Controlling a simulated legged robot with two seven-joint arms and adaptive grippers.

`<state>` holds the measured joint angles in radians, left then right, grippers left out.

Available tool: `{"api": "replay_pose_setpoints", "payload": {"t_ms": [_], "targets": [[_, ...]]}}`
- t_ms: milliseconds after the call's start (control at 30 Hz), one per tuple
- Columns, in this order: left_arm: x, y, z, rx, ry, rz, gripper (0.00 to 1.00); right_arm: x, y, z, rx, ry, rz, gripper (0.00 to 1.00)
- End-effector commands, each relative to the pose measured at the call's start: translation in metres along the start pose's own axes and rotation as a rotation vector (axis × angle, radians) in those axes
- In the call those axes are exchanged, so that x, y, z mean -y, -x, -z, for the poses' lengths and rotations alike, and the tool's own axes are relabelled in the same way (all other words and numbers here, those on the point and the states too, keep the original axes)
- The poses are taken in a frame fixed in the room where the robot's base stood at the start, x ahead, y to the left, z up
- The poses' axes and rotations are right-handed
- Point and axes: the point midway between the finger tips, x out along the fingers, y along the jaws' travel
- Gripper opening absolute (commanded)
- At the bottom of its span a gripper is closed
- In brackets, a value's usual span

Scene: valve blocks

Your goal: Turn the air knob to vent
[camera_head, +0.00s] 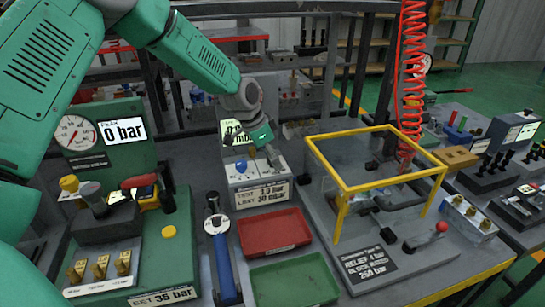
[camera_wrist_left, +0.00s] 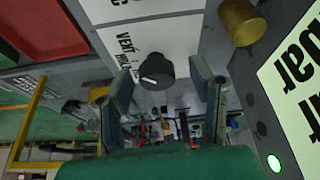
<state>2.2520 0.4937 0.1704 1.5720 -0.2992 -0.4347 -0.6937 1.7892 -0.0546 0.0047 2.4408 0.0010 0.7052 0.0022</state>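The air knob (camera_wrist_left: 154,71) is a small dark round knob with a white pointer mark, on a white panel in the left wrist view. The word VENT (camera_wrist_left: 126,43) is printed on the panel beside it. The mark lies on the knob's lower left part in that view. My left gripper (camera_wrist_left: 165,88) is open, with one finger on each side of the knob and visible gaps between. In the head view my left gripper (camera_head: 262,153) points down over the small test box (camera_head: 262,193), and hides part of its top. My right gripper is not in view.
A brass cylinder (camera_wrist_left: 238,21) stands near one finger in the wrist view. In the head view, a yellow frame (camera_head: 343,188) stands right of the box, red (camera_head: 272,246) and green (camera_head: 330,292) trays lie in front, and a gauge board (camera_head: 122,160) stands left.

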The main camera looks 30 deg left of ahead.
Motion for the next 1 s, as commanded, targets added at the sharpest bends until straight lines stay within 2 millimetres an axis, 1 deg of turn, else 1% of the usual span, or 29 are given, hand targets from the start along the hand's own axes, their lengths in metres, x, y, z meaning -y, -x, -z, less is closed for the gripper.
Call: {"api": "replay_pose_setpoints", "payload": {"t_ms": [167,267,367,600,700,833,1000], "targets": [[0.000,0.004,0.001,-0.004,0.000,0.003,0.49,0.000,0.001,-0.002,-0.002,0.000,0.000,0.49],[0.000,0.011,0.002,-0.005,0.000,0.003,0.49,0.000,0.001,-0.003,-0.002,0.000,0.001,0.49],[0.001,0.027,0.003,-0.007,0.000,0.004,0.49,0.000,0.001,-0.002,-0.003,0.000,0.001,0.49],[0.002,0.078,0.002,-0.005,0.000,0.003,0.49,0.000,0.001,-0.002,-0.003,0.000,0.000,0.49],[0.003,0.096,0.001,-0.004,0.000,0.001,0.49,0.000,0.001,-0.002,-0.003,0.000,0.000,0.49],[0.003,0.110,0.001,-0.002,0.001,-0.001,0.49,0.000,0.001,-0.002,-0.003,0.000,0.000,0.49],[0.003,0.117,0.000,0.000,0.001,-0.002,0.49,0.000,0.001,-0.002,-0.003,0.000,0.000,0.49]]}}
